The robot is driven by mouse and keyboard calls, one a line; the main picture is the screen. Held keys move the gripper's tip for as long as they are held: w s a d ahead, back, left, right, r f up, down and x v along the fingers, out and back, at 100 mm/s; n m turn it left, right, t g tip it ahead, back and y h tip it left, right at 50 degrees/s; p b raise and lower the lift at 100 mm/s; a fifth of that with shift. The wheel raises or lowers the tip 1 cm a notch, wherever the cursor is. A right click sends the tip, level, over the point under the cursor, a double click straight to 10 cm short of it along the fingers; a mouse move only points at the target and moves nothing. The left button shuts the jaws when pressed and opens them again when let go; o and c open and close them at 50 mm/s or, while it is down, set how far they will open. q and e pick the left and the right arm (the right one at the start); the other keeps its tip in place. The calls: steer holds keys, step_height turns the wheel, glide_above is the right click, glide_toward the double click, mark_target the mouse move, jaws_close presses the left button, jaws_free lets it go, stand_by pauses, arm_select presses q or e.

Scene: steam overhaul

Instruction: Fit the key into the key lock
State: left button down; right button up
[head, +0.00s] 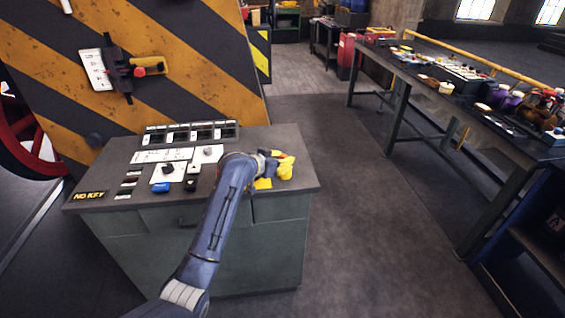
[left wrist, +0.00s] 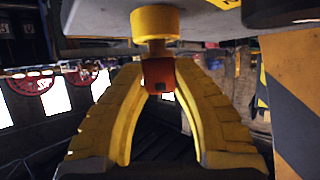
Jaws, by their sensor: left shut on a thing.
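My left gripper (head: 285,168) has yellow fingers and is above the right end of the grey console top. In the left wrist view the gripper (left wrist: 160,80) is shut on a small orange-red block (left wrist: 159,74), which I take to be part of the key. A yellow stem with a wide round yellow end (left wrist: 155,23) joins the block on the side towards the console. I cannot tell whether that end touches anything. No key lock can be made out clearly; the arm hides part of the console top. My right gripper is not in view.
The console (head: 110,168) carries switches, a blue button (head: 161,188) and a lit "NO KEY" sign (head: 90,195). A striped panel (head: 170,65) stands behind. The floor (head: 370,220) to the right is clear up to a long workbench (head: 465,100).

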arm_select(q)
steer(key=shift+f, duration=0.25)
steer(key=shift+f, duration=0.35)
steer(key=c, duration=1.1)
jaws_free()
steer(key=shift+o, duration=0.2)
steer(key=shift+r, duration=0.3)
steer(key=shift+s+a+r, duration=0.15)
steer(key=v, duration=1.1)
steer(key=shift+s, duration=0.2)
steer(key=shift+a, duration=0.1)
